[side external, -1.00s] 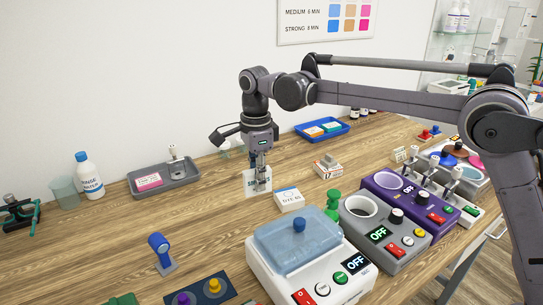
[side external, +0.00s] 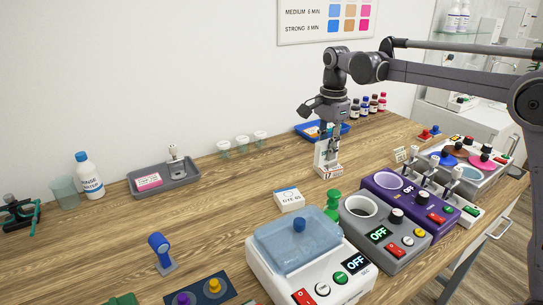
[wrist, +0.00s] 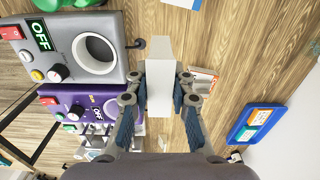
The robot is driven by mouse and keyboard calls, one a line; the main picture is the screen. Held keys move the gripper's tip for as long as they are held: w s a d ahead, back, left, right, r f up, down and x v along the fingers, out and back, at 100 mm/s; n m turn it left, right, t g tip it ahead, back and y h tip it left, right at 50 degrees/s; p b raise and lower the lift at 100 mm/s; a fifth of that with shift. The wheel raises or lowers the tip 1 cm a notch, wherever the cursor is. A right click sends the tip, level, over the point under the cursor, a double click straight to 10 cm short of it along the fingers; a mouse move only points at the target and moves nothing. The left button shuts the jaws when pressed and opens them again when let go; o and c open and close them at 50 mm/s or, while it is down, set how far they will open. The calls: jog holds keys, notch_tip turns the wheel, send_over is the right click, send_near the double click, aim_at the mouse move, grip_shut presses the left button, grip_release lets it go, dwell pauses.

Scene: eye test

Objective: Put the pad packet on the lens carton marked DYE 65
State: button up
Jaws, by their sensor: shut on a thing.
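My gripper (side external: 333,148) is shut on the pad packet (side external: 320,157), a flat white packet hanging upright between the fingers. In the wrist view the packet (wrist: 159,75) shows as a pale upright strip between the fingertips. The white lens carton marked DYE 65 (side external: 290,200) lies flat on the table, nearer the side camera and left of my gripper, with nothing on it. In the side view the packet overlaps another small carton (side external: 327,176), which also shows beside it in the wrist view (wrist: 204,77). I cannot tell whether they touch.
A green knobbed object (side external: 333,204) stands just right of the DYE 65 carton. A grey warmer (side external: 385,238), a purple warmer (side external: 412,205) and a lidded white bath (side external: 300,240) stand close by. A blue tray (side external: 343,128) is behind.

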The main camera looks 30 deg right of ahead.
jog(key=w+a+f, duration=0.1)
jog(key=a+f, duration=0.1)
jog(key=a, duration=0.1)
jog(key=w+a+f, duration=0.1)
jog(key=a, duration=0.1)
jog(key=w+a+f, duration=0.2)
jog(key=a, duration=0.1)
jog(key=shift+a+f, duration=0.3)
jog(key=shift+f, duration=2.05)
jog(key=shift+f, duration=0.1)
jog(key=o, duration=0.9)
